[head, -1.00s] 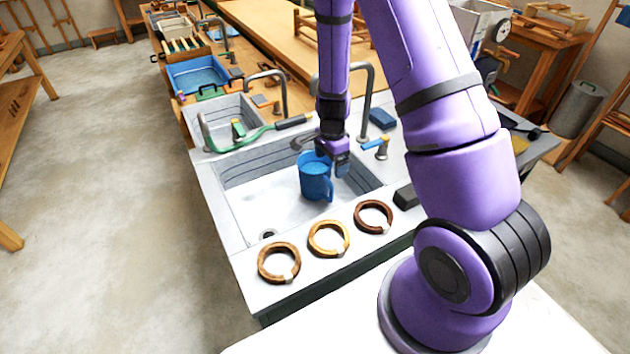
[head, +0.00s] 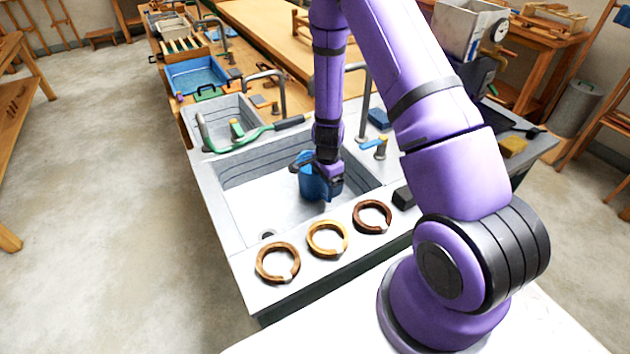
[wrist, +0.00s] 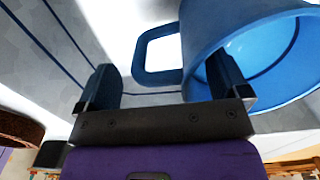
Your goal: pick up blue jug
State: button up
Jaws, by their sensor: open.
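The blue jug (head: 311,184) stands in the grey sink basin (head: 245,213), near its right side. My gripper (head: 325,178) is down at the jug and hides part of it in the head view. In the wrist view the jug (wrist: 197,40) fills the upper right, with its handle (wrist: 142,62) on its left side. My gripper (wrist: 170,85) is open there. One finger appears over or inside the jug's mouth, the other lies to the left of the handle. The jug's wall and handle lie between the fingers. I cannot tell whether either finger touches it.
Three ring-shaped wooden pieces (head: 327,239) lie along the sink's front rim. A black block (head: 403,198) is on the rim to the right. A tall tap (head: 366,105) and a blue-handled valve (head: 380,147) stand behind the basin. The basin's left part is clear.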

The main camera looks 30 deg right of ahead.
jog(key=shift+c, duration=0.4)
jog(key=c, duration=1.1)
jog(key=shift+r, duration=0.1)
